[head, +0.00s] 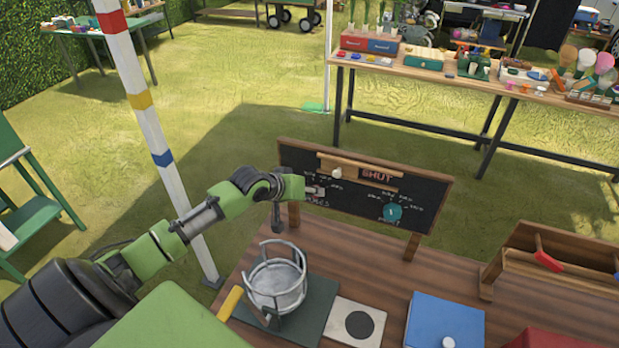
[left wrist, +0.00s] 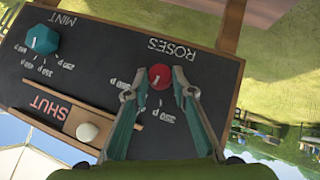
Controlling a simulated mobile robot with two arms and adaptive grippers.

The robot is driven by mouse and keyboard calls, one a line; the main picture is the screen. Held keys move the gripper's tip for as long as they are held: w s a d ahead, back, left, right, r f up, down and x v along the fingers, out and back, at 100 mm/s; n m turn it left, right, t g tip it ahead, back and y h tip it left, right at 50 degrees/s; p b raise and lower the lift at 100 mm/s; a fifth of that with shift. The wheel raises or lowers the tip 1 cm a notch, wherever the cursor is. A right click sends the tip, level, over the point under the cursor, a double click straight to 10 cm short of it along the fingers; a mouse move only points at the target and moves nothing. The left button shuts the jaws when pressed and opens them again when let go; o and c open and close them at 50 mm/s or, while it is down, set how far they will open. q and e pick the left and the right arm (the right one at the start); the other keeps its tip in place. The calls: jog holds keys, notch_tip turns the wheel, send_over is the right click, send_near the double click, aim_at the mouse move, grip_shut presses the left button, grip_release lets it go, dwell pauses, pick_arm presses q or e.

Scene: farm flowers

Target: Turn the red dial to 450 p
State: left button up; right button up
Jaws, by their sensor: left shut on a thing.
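The red dial (left wrist: 160,76) sits on a dark chalkboard (left wrist: 110,60), which appears upside down in the left wrist view, near the word ROSES. It has a short white mark; price labels lie around it, but which one the mark points to is hard to tell. My left gripper (left wrist: 172,82) is shut on the red dial, one finger at each side. In the head view my left gripper (head: 311,190) is at the left part of the chalkboard (head: 428,190), and the dial is hidden there. My right gripper is not in view.
A teal dial (head: 391,212) marked MINT is on the same board. A wooden slider with a pale knob (head: 336,173) sits beside SHUT. A wire-framed pot (head: 277,286) and a blue box (head: 446,322) stand on the wooden table. A striped pole (head: 152,130) rises at left.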

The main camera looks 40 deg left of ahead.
pick_arm(q)
jog(key=shift+d+r+m+g+y+p, duration=0.1)
jog(key=shift+d+m+g+y+p, duration=0.15)
jog(key=shift+m+y+p, duration=0.45)
jog(key=shift+y, duration=0.3)
jog(key=o, duration=1.1)
jog(key=shift+w, duration=0.1)
jog(key=v, duration=1.2)
jog(key=shift+a, duration=0.1)
